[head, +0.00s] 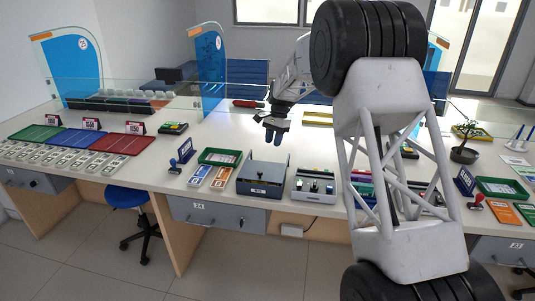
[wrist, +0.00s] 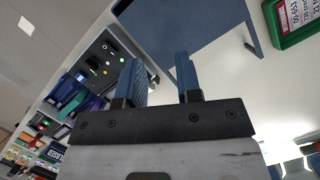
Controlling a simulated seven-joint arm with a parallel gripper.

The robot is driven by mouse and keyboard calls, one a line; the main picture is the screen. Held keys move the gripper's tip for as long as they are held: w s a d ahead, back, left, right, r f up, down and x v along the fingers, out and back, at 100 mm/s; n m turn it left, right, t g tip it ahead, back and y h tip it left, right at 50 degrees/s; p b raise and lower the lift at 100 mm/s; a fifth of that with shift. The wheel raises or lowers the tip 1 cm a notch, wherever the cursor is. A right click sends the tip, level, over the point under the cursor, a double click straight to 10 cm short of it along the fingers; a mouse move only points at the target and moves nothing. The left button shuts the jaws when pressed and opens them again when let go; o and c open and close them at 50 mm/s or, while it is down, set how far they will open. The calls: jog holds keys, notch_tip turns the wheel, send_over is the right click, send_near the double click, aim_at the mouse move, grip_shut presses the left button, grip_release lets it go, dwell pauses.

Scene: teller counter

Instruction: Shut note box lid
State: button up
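The note box (head: 262,187), a blue-grey metal box with a small label on its front, stands on the counter near the front edge. Its top shows as a blue-grey surface with thin uprights at the back corners; the lid's exact angle is hard to tell. My gripper (head: 275,132) hangs above and behind the box, fingers pointing down, apart from it. In the wrist view my gripper (wrist: 160,80) has its two blue fingers apart with nothing between them. A blue-grey panel of the box (wrist: 190,25) shows beyond the fingertips.
A grey device with buttons (head: 314,186) stands close to the box's right. A green tray (head: 220,157) and orange and blue cards (head: 200,175) lie to its left. A red stapler-like item (head: 248,103) lies farther back. The counter behind the box is mostly clear.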

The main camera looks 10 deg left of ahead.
aim_at(260, 172)
jog(key=shift+o, duration=1.4)
jog(key=s+a+f+m+t, duration=0.1)
jog(key=s, duration=0.1)
jog(key=s+a+f+m+t+h, duration=0.1)
jog(key=s+a, duration=0.1)
jog(key=s+a+f+m, duration=0.1)
jog(key=s, duration=0.1)
jog(key=shift+a+f+t, duration=0.2)
jog(key=shift+t, duration=0.2)
jog(key=shift+f, duration=0.15)
jog(key=shift+f, duration=3.8)
grip_shut()
